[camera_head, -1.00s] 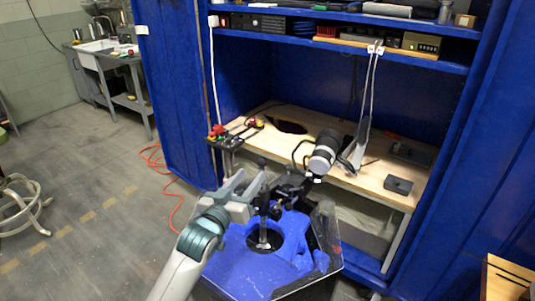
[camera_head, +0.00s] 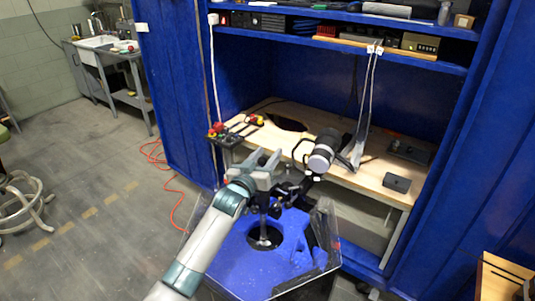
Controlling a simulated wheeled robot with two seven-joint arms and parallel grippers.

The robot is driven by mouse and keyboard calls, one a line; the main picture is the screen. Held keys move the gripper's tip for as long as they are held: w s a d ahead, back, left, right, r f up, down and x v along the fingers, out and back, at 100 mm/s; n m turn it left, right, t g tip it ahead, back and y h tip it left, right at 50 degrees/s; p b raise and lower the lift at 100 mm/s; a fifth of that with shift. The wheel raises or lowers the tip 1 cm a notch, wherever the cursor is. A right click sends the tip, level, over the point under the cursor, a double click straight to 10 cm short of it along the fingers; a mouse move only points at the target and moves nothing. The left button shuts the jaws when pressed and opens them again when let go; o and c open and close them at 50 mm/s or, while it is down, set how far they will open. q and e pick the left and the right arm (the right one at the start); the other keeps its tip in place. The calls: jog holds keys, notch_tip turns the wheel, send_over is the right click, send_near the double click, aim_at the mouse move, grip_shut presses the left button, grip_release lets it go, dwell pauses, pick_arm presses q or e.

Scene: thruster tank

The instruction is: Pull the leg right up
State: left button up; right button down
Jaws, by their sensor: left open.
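The thruster leg (camera_head: 264,225) is a thin dark upright post. It stands in the round dark opening of the blue tank lid (camera_head: 237,270). A black clamp with a grey and black cylindrical thruster (camera_head: 324,150) joins the leg near its top and leans to the right. My left gripper (camera_head: 268,160) is open above the leg's top, close to the black clamp. I cannot tell whether its fingers touch the clamp. The part of the leg below the lid is hidden. My right gripper is not in view.
A wooden shelf (camera_head: 290,145) inside the blue cabinet lies behind the tank, with a grey box (camera_head: 397,183) on it. A cable hangs over the shelf. Blue cabinet walls stand on both sides. The floor at left is open, with an orange cable (camera_head: 172,217).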

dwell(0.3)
pick_arm(q)
grip_shut()
notch_tip(320, 180, up, 17)
jog(key=p, duration=1)
jog(key=shift+w+f, duration=0.15)
grip_release()
jog(key=shift+f, duration=0.1)
jog(key=shift+s+f, duration=0.2)
